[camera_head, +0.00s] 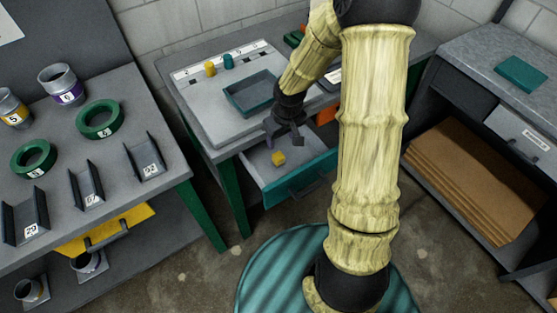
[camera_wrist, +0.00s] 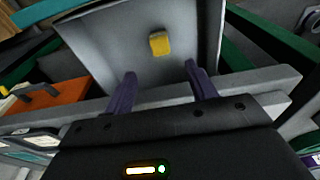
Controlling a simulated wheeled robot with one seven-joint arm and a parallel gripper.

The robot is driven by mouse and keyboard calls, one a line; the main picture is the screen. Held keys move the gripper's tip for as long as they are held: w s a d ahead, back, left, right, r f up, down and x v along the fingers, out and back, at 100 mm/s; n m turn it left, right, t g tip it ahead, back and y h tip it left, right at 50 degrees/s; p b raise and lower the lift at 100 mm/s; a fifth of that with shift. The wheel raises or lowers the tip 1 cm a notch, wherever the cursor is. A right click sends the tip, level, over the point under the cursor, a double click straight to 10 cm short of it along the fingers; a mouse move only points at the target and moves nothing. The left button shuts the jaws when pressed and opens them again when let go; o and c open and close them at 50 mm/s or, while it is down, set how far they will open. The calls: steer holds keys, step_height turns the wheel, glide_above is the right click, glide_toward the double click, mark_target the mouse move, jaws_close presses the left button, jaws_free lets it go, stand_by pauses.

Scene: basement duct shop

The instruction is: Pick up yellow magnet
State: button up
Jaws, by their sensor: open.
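A small yellow block, which looks like the yellow magnet (camera_head: 278,158), lies on the floor of an open drawer (camera_head: 262,172) with a teal front. In the wrist view the yellow magnet (camera_wrist: 159,43) shows beyond the fingertips, roughly centred between them, on the bare grey drawer floor (camera_wrist: 115,50). My gripper (camera_head: 284,143) is open and empty near the magnet, with its fingers spread in the wrist view (camera_wrist: 160,70). The fingers do not appear to touch the magnet; the exact gap is hard to tell.
Above the drawer, a worktop (camera_head: 190,95) holds a teal tray (camera_head: 250,93), a yellow peg (camera_head: 210,69) and a teal peg (camera_head: 228,61). A table with green rings (camera_head: 100,119) and grey brackets (camera_head: 144,159) stands at left. A cabinet (camera_head: 490,60) stands at right.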

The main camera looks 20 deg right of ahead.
mark_target(279, 155)
steer(key=f, duration=0.4)
steer(key=w+f+b, duration=0.1)
steer(key=f, duration=0.1)
steer(key=shift+a+f, duration=0.15)
steer(key=shift+f, duration=0.1)
steer(key=f, duration=0.5)
steer(key=shift+w+a+f+b, duration=0.1)
steer(key=shift+w+f+b, duration=0.05)
steer(key=shift+w+b, duration=0.2)
steer(key=shift+s, duration=0.1)
steer(key=shift+c, duration=0.3)
steer(key=c, duration=1)
